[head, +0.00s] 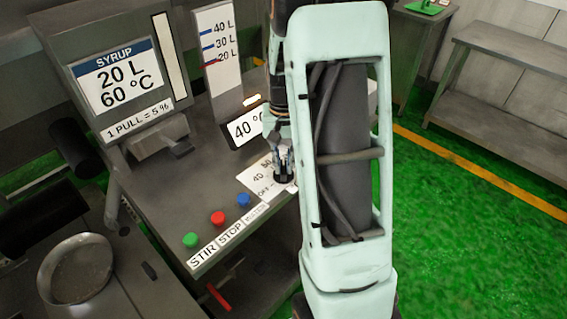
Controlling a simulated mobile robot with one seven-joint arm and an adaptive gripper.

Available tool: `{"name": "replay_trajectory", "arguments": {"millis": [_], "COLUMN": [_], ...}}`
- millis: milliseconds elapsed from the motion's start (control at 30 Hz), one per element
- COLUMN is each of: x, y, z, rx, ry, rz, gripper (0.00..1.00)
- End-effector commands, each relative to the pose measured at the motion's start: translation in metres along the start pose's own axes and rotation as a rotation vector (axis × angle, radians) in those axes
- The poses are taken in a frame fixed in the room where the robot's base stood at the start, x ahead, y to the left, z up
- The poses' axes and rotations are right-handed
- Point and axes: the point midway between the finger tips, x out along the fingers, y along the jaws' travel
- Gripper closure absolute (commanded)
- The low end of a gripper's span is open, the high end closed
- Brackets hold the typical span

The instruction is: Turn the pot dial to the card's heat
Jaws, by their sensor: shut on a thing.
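The card (112,80) at the upper left reads SYRUP, 20 L, 60 °C. My gripper (284,178) points down over the dial plate (258,178) on the sloping panel. It is shut on the pot dial, which is mostly hidden by the fingers. The plate shows OFF, 40 and a partly covered mark that looks like 80; my arm hides its right side. The dial's pointer direction cannot be made out. A small display (245,127) behind the dial reads 40 and a partly hidden degree sign.
Green (190,240), red (218,218) and blue (243,200) buttons stand left of the dial. A level gauge (218,50) marked 20, 30 and 40 L rises behind. A round pan (76,269) is at lower left. Green floor lies open at right, before a steel bench (505,70).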

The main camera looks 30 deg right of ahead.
Motion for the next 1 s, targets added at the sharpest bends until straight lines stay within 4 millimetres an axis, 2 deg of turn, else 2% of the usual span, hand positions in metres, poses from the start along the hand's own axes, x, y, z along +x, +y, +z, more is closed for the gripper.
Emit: {"name": "replay_trajectory", "arguments": {"millis": [267,300,467,767,867,1000], "x": [-0.001,-0.001,-0.001,-0.002,-0.011,-0.037], "y": [0.000,0.000,0.000,0.000,0.000,0.000], "z": [-0.001,-0.001,-0.001,0.000,-0.001,-0.002], "rx": [0.000,0.000,0.000,-0.001,-0.001,-0.001], "ry": [0.002,0.002,0.002,0.001,0.003,0.006], "rz": [-0.001,-0.001,0.000,0.000,-0.001,-0.001], "gripper": [1.00,0.86,0.70,0.70,0.70,0.70]}}
